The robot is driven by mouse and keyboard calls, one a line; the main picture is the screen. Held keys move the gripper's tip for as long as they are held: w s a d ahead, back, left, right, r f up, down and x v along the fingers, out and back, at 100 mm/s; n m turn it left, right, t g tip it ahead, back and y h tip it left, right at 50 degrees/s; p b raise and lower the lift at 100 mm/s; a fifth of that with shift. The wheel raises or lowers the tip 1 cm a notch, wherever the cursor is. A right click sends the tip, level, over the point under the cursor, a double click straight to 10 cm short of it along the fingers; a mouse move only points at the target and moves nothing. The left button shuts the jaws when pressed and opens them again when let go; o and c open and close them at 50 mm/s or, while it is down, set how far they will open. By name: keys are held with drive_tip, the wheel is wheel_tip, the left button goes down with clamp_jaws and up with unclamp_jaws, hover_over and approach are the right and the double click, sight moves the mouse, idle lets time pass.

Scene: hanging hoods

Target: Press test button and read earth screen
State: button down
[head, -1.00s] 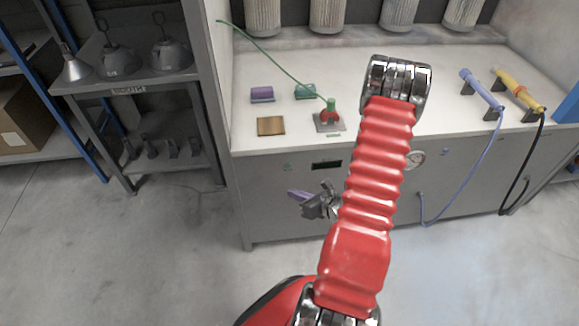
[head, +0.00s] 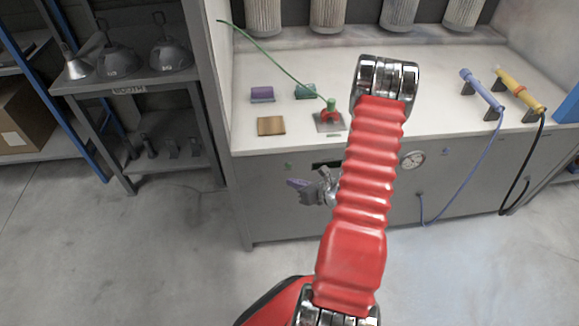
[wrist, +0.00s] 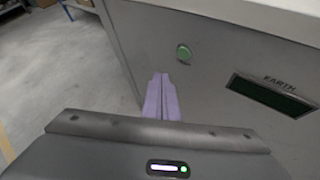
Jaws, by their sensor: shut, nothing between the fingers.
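The round green test button (wrist: 184,54) is on the grey front panel of the bench, ahead and slightly right of my fingertips in the wrist view. The earth screen (wrist: 270,95), a dark slot under the word EARTH, is to its right and shows no readable figures. My gripper's purple fingers (wrist: 161,78) are shut and empty. In the picture their tips lie just below and left of the button; I cannot tell the exact gap. In the head view my gripper (head: 291,183) is in front of the panel, and its wrist overlaps part of the screen (head: 325,164).
A red clamp (head: 329,117) with a green cable stands on the white bench top (head: 420,130). Purple, teal and wooden blocks are beside it. A round gauge (head: 412,159) is on the panel at right. A dark rack (head: 128,85) with metal hoods stands at left.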

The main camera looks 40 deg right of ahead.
drive_tip(key=shift+w+d, duration=0.55)
drive_tip(key=shift+w, duration=0.25)
drive_tip(key=shift+w+d, duration=0.5)
drive_tip(key=shift+w, duration=0.3)
drive_tip(key=shift+w, duration=0.15)
idle(0.8)
drive_tip(key=shift+w+d, duration=0.2)
drive_tip(key=shift+w, duration=0.05)
drive_tip(key=shift+w+d, duration=0.25)
drive_tip(key=shift+w, duration=0.1)
idle(1.2)
drive_tip(key=shift+s, duration=0.1)
drive_tip(key=shift+s+a+r, duration=0.1)
drive_tip(key=shift+s+a, duration=0.35)
drive_tip(key=shift+s, duration=0.1)
drive_tip(key=shift+s, duration=0.1)
drive_tip(key=s+a, duration=0.1)
drive_tip(key=s, duration=0.1)
drive_tip(key=s+a, duration=0.1)
drive_tip(key=s, duration=0.1)
drive_tip(key=shift+a, duration=0.4)
